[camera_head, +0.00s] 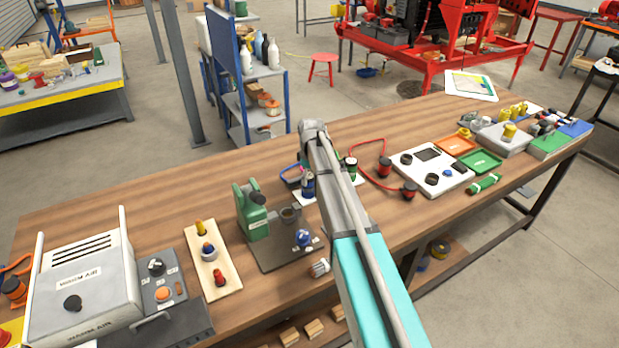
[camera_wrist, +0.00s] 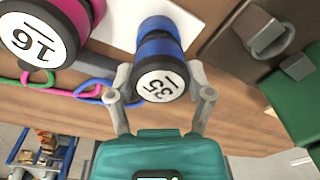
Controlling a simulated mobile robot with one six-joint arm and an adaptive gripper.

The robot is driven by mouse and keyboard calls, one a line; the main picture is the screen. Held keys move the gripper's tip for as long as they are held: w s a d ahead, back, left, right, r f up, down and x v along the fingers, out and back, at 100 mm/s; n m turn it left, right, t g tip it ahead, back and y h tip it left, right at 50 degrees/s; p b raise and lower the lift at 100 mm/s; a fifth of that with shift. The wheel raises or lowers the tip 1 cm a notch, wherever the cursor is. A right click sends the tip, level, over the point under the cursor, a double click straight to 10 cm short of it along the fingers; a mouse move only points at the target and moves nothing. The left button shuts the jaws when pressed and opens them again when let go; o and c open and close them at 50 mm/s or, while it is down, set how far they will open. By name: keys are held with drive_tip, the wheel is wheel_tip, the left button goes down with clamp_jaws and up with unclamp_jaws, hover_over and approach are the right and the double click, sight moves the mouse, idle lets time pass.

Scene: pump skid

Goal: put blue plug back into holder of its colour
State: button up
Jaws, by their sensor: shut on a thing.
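A small blue cylinder (camera_head: 308,187) beside my arm in the head view looks like the same plug. My gripper is hidden there behind my arm. A pink plug (camera_wrist: 45,30) labelled 16 is left of the blue one. Linked loops in pink, green and blue (camera_wrist: 90,88) lie below it. I cannot tell which part is the blue holder.
The green device (camera_head: 252,212) on its dark plate stands close to the left; its green body fills the wrist view's right side. A board (camera_head: 213,268) with coloured pegs lies farther left. Red plugs (camera_head: 385,167) on a cord and a white panel (camera_head: 432,168) lie right.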

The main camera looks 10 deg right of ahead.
drive_tip(key=o, duration=1.3)
drive_tip(key=shift+r, duration=0.15)
